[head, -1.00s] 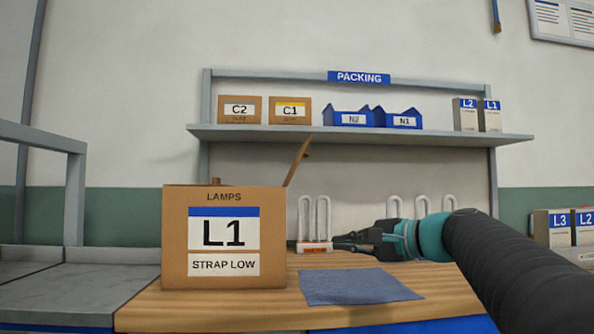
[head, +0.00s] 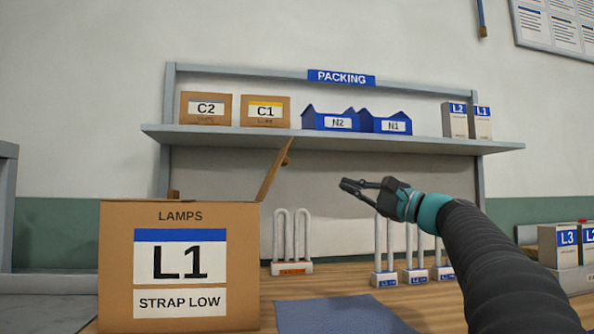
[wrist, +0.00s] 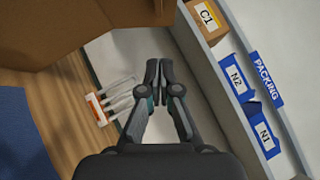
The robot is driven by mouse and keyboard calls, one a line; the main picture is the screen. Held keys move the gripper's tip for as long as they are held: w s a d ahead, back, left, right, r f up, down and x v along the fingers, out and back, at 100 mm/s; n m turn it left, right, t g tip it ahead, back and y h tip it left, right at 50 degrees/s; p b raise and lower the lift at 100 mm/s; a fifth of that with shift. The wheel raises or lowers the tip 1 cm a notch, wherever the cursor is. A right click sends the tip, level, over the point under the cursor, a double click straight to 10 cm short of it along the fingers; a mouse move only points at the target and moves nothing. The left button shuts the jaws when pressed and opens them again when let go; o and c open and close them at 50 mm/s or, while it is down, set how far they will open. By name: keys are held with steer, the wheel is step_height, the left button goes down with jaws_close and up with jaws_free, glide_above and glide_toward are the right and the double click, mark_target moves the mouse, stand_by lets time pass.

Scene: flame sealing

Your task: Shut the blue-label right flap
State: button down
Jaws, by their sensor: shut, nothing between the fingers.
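The cardboard box (head: 115,250) with the blue-striped L1 label (head: 181,262) stands at the left of the bench in the head view. Its right flap (head: 275,172) stands up, leaning outward to the right, with a small tab near its top. My gripper (head: 346,187) is shut and empty. It is in the air to the right of the flap, apart from it, at about the height of its lower half in the picture. In the wrist view the closed fingertips (wrist: 159,68) show below brown cardboard (wrist: 50,28). The box's inside is hidden in the head view.
A shelf (head: 330,138) behind carries cartons and blue bins N2 (head: 332,121) and N1 (head: 387,124). White lamps (head: 292,240) stand on the bench behind. A blue mat (head: 335,315) lies right of the box. The air between gripper and flap looks clear.

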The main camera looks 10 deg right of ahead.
steer(key=s+a+r+p+x, duration=0.1)
steer(key=p+x, duration=0.1)
steer(key=x, duration=1.1)
steer(key=shift+s+a, duration=0.25)
steer(key=shift+a, duration=0.1)
steer(key=shift+r+p, duration=0.15)
steer(key=shift+p, duration=0.2)
